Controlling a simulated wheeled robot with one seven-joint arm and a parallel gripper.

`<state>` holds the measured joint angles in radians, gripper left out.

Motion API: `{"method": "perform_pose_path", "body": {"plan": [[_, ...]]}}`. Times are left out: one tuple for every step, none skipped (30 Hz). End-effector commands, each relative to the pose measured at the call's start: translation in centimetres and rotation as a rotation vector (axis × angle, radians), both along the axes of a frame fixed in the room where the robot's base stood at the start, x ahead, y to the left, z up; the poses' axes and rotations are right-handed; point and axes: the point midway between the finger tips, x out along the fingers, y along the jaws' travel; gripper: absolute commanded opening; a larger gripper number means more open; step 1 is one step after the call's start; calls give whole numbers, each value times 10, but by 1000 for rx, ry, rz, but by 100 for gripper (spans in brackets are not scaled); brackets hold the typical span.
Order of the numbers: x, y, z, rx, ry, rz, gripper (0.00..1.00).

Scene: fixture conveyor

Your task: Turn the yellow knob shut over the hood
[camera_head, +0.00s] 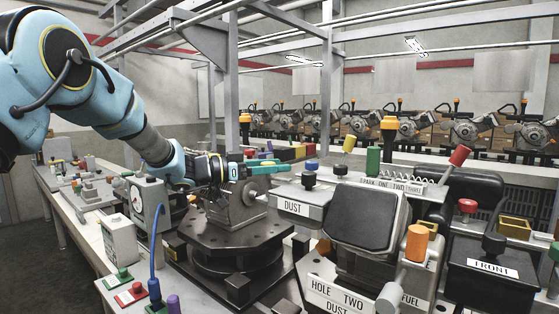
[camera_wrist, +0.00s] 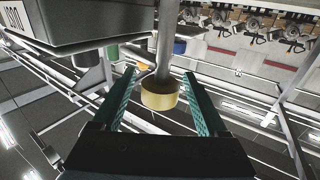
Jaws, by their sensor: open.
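In the wrist view my gripper (camera_wrist: 160,88) is open, with one finger on each side of a yellow knob (camera_wrist: 160,97). The knob is a short round cap on a grey stem. Gaps show on both sides of it, so neither finger seems to touch it. I cannot tell its depth from the fingertips. In the head view I cannot surely pick out this knob. A dark panel in a pale frame (camera_head: 362,217), perhaps the hood, stands right of my gripper.
A dark turntable fixture (camera_head: 235,235) stands under my gripper. An orange cylinder (camera_head: 418,243), a red-tipped lever (camera_head: 459,155) and a FRONT box (camera_head: 490,275) crowd the right. A gauge box (camera_head: 147,205) stands left. A grey box (camera_wrist: 70,18) overhangs the wrist view.

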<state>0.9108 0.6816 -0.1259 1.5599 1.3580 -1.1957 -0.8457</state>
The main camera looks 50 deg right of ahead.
Motion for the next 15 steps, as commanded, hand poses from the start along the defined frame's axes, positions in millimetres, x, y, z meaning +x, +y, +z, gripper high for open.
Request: {"method": "perform_pose_path", "body": {"plan": [[-4,-5,1,1,1,-1,76],[-5,-7,1,1,1,0,76],[-6,-9,1,1,1,0,76],[-7,-10,0,0,0,0,76],[-7,-11,0,0,0,1,76],[-8,-12,0,0,0,1,76],[-8,-12,0,0,0,1,76],[-8,-13,0,0,0,1,76],[-8,-13,0,0,0,1,76],[-8,-13,0,0,0,1,76],[-8,-12,-1,0,0,1,76],[-8,-12,-1,0,0,0,76],[-8,-12,-1,0,0,0,76],[-8,-12,-1,0,0,0,76],[-8,-12,-1,0,0,0,71]]}}
